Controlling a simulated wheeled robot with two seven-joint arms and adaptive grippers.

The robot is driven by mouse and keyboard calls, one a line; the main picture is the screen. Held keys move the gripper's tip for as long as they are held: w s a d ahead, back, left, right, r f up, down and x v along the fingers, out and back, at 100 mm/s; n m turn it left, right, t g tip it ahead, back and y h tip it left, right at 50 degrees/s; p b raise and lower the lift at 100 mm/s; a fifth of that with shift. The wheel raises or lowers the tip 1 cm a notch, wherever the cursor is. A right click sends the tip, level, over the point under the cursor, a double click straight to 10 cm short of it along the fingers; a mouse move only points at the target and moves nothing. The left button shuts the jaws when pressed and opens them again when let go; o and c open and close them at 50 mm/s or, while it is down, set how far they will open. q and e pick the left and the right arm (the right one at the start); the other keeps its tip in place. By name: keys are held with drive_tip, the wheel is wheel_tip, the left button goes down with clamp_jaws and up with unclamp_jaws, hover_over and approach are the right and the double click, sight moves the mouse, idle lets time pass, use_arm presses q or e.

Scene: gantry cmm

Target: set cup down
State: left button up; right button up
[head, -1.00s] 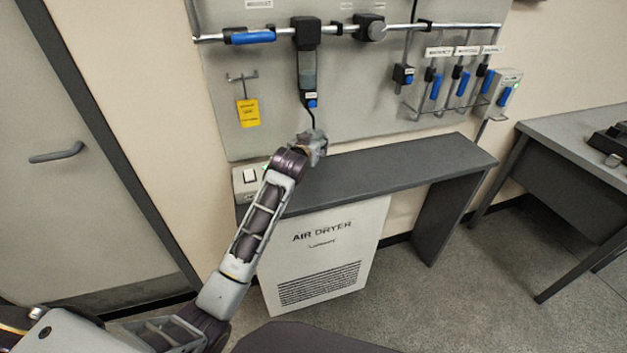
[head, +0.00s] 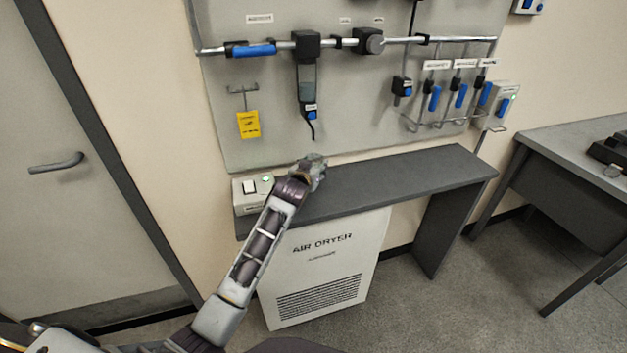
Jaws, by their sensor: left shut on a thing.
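My left gripper (head: 316,166) is over the left part of the dark grey shelf (head: 415,173), below the filter bowl and its thin drain tube. It is small in the head view and turned away from me. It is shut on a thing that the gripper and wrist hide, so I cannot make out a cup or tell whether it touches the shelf. My right gripper is not in view.
A filter unit (head: 307,80) with a drain tube hangs above the gripper. A switch box (head: 252,190) stands at the shelf's left end. The air dryer (head: 330,270) is underneath. The shelf's middle and right are clear. A grey table (head: 575,140) stands at right.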

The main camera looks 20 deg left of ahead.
use_arm(q)
drive_tip(key=shift+f, duration=0.1)
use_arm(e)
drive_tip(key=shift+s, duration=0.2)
use_arm(q)
drive_tip(key=shift+f, duration=0.35)
wheel_tip(320, 180, down, 3)
drive_tip(key=shift+f, duration=0.55)
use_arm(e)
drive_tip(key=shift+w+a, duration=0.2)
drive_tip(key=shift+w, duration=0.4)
use_arm(q)
drive_tip(key=shift+f, duration=0.1)
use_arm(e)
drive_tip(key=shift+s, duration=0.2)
use_arm(q)
drive_tip(key=o, duration=1)
